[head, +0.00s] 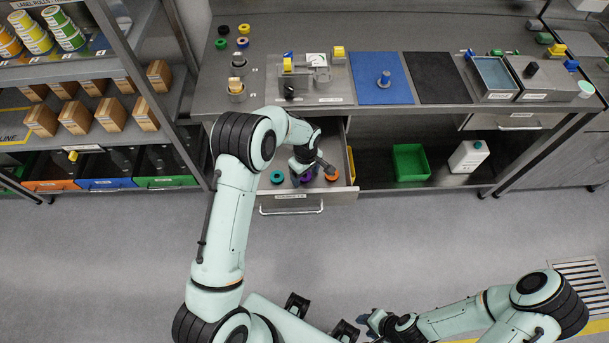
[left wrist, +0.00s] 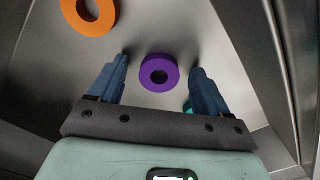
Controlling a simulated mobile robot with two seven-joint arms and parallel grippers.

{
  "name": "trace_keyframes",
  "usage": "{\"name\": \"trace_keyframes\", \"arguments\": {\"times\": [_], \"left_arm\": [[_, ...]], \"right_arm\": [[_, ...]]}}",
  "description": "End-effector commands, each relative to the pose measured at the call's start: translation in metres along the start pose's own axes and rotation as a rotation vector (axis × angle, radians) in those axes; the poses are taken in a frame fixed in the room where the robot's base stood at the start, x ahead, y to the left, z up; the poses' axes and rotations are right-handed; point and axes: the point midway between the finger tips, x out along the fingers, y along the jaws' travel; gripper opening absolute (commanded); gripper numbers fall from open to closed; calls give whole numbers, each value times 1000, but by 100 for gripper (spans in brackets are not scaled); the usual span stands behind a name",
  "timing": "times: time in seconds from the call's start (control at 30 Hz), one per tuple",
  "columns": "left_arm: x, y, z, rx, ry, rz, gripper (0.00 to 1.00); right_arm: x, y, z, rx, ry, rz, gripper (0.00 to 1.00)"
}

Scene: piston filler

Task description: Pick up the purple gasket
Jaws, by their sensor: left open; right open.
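The purple gasket (head: 307,178) lies in the open drawer (head: 290,201), partly hidden by my left gripper in the head view. In the left wrist view the purple gasket (left wrist: 158,61) is a flat ring lying on the drawer floor, between and beyond the two fingers. My left gripper (head: 302,176) reaches down into the drawer; its blue fingers (left wrist: 159,70) are open, with nothing between them touching. The gap between the fingertips and the gasket is hard to judge. My right gripper (head: 369,322) is open, low in the head view, far from the drawer.
An orange gasket (head: 332,174) lies to the right of the purple one and a teal gasket (head: 277,177) to the left. The drawer walls (head: 350,165) and the worktop (head: 240,97) edge are close to my left arm. A green bin (head: 409,162) stands on the lower shelf.

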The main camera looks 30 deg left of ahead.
Motion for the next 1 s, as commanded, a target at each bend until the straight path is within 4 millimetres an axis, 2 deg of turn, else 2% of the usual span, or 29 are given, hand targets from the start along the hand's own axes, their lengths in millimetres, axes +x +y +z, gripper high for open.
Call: {"name": "trace_keyframes", "arguments": {"times": [0.07,0.17,0.2,0.27,0.57,0.73,0.87,1.0], "left_arm": [[0,0,0,0,0,0,77],[0,0,0,0,0,0,48],[0,0,0,0,0,0,35],[0,0,0,0,0,0,18],[-2,0,0,0,0,1,18],[-12,1,0,0,1,3,18],[-31,1,0,0,1,5,18],[-67,2,0,0,2,7,18]], "right_arm": [[0,0,0,0,0,0,43],[0,0,0,0,0,0,43],[0,0,0,0,0,0,43],[0,0,0,0,0,0,43],[0,0,0,0,0,0,43],[0,0,0,0,0,0,43],[0,0,0,0,0,0,43],[0,0,0,0,0,0,43]]}}
